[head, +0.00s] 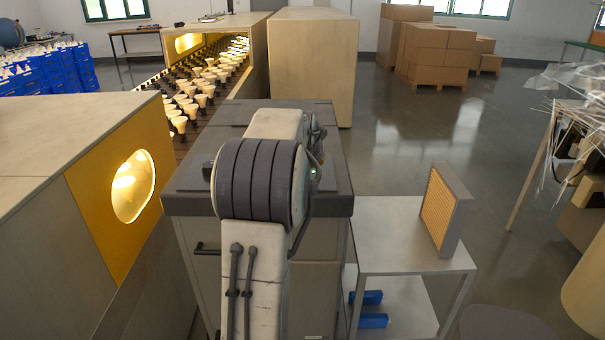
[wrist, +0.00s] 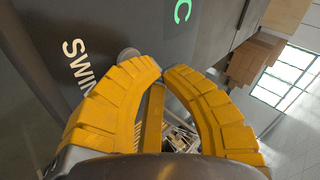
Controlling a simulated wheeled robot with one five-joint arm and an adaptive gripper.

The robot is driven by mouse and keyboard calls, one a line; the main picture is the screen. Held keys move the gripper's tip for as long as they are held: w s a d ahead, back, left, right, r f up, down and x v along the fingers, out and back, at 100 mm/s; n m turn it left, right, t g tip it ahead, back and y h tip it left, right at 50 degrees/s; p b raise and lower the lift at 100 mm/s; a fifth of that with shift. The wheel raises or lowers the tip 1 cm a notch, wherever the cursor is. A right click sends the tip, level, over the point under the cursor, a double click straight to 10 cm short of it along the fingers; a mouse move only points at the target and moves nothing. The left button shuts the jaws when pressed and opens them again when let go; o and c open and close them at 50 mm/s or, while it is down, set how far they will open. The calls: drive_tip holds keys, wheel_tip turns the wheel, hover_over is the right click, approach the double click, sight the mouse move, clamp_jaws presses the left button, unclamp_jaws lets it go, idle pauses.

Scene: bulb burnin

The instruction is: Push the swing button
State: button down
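In the wrist view a dark grey panel (wrist: 100,20) carries pale lettering (wrist: 78,66) that reads "SWIN", with the rest hidden by a finger. A round grey button (wrist: 128,54) sits beside the lettering, partly covered by the left finger. My gripper (wrist: 162,71) has yellow segmented fingers with their tips together and nothing seen between the tips. The tips are just right of the button in the picture; I cannot tell whether they touch the panel. In the head view my arm hides the gripper and the button.
A grey cabinet (head: 330,197) stands ahead, with a small dark knob (head: 207,171) on top. A conveyor of bulbs (head: 200,90) runs behind it. A wooden housing with a yellow end (head: 95,190) is left. A low table (head: 395,235) holding a filter-like panel (head: 440,210) is right. Open floor lies beyond.

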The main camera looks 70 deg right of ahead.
drive_tip(key=shift+r, duration=0.15)
drive_tip(key=shift+r+p, duration=2.35)
drive_tip(key=shift+r, duration=0.55)
